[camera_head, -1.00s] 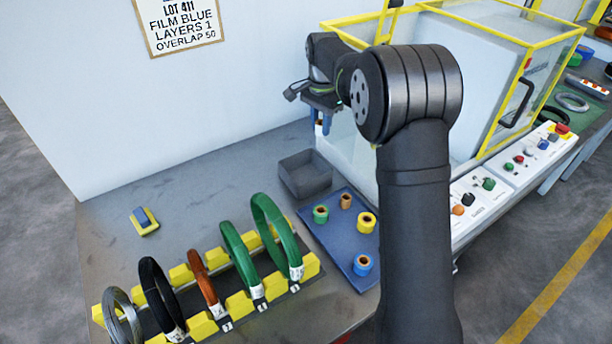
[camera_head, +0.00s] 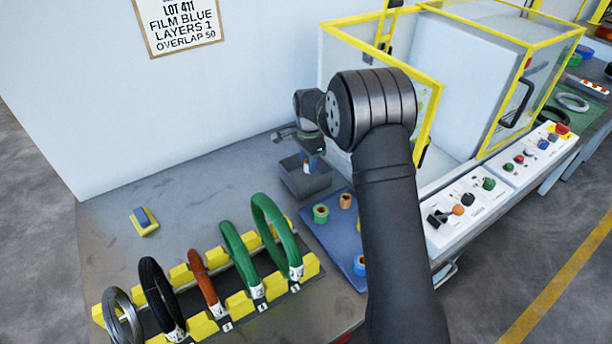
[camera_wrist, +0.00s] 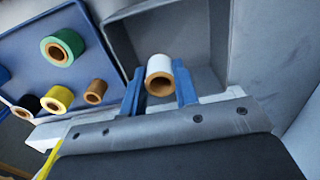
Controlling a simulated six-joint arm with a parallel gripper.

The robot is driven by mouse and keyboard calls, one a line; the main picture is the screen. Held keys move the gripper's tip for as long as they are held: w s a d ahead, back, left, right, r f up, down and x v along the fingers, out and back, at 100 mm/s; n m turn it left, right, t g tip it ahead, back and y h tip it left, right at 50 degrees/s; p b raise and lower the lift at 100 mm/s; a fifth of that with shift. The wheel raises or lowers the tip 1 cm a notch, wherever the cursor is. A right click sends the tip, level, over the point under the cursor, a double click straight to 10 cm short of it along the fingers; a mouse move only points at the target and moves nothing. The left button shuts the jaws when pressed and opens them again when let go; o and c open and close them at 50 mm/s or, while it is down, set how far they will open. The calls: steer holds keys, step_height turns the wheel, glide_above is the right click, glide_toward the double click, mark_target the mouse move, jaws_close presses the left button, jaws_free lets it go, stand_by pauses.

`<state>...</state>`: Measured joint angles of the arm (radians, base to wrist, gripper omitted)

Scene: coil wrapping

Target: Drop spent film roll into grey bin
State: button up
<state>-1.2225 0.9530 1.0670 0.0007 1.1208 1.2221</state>
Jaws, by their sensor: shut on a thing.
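My gripper (camera_wrist: 160,88) is shut on the spent film roll (camera_wrist: 158,66), a small white roll with a brown core, held between blue fingers. The grey bin (camera_wrist: 222,28) lies behind the roll in the wrist view, and the roll appears over its opening. In the head view my gripper (camera_head: 311,160) is over the grey bin (camera_head: 305,187), near its back right part. The roll (camera_head: 307,168) is only partly visible there.
A blue tray (camera_head: 338,262) beside the bin holds several film rolls, including a green one (camera_head: 321,213). A yellow rack (camera_head: 236,302) with several coils stands in front. A yellow-framed enclosure (camera_head: 437,100) stands at the right. Bare table lies left of the bin.

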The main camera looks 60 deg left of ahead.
steer(key=shift+f, duration=0.15)
steer(key=o, duration=1)
step_height(320, 180, up, 18)
steer(key=shift+f, duration=0.25)
steer(key=shift+f, duration=0.1)
step_height(320, 180, down, 17)
steer(key=shift+f, duration=0.1)
steer(key=shift+r, duration=0.9)
